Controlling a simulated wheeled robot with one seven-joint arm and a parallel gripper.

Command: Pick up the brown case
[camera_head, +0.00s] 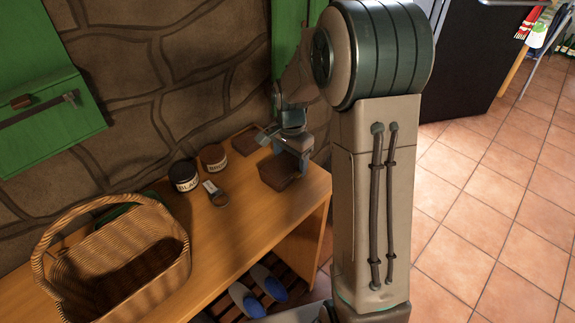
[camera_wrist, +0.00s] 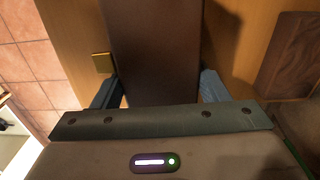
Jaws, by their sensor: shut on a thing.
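The brown case (camera_head: 279,174) is at the right end of the wooden table, directly under my gripper (camera_head: 292,147). In the wrist view the dark brown case (camera_wrist: 153,45) fills the space between the two fingers of my gripper (camera_wrist: 158,90). The fingers are shut on its sides. A small brass-coloured piece (camera_wrist: 102,62) shows at its left side. I cannot tell whether the case touches the table or is slightly above it. My arm hides part of the area behind it.
A brown wooden block (camera_head: 247,140) lies behind the case, near the wall. Two dark jars (camera_head: 184,176) (camera_head: 213,158) and a brush (camera_head: 215,193) stand or lie to the left. A wicker basket (camera_head: 175,258) is at the left. Blue-and-grey shoes (camera_head: 268,281) sit on a rack below.

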